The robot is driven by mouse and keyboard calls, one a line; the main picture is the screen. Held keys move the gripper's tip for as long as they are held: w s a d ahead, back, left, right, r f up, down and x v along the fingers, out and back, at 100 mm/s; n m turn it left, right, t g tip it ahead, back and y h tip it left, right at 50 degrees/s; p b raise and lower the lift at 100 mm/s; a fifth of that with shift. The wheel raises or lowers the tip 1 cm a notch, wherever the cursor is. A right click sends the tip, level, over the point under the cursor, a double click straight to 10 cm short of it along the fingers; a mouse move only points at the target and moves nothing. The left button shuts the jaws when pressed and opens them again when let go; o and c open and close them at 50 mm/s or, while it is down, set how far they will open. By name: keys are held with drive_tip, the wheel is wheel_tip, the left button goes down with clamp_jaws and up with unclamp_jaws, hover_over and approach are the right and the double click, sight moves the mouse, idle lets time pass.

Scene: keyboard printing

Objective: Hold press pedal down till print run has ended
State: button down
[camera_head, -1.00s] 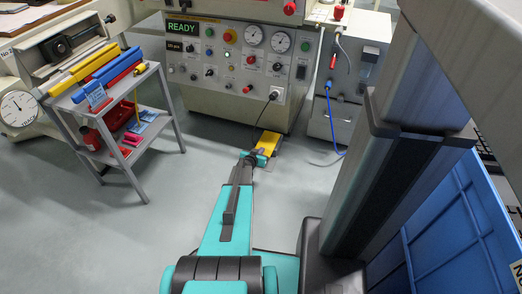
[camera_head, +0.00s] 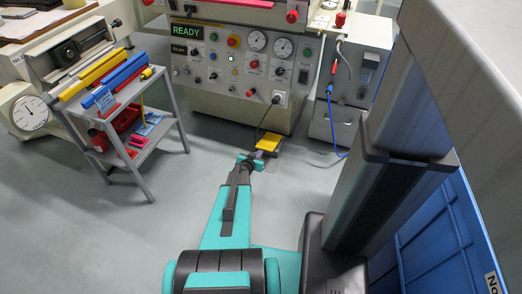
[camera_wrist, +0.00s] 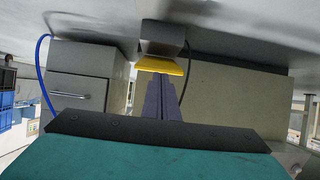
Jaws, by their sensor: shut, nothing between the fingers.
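The yellow press pedal (camera_head: 268,142) is on the floor at the foot of the press, with a dark cable running up to the panel. My gripper (camera_head: 263,155) is low over the floor at the pedal's near side. In the wrist view the yellow pedal plate (camera_wrist: 160,66) shows just beyond the tips of my shut, empty gripper (camera_wrist: 161,80). I cannot tell whether the fingertips touch the pedal or whether it is pressed down. The press display (camera_head: 187,31) reads READY in green.
The press cabinet (camera_head: 230,103) stands behind the pedal. A grey cabinet (camera_head: 350,100) with a blue hose is to its right. A grey cart (camera_head: 150,160) with coloured bars stands left. A blue bin (camera_head: 440,240) is at lower right. Floor between cart and arm is clear.

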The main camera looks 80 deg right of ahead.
drive_tip(key=shift+p+v, duration=0.3)
drive_tip(key=shift+v, duration=1.3)
drive_tip(key=shift+f, duration=0.2)
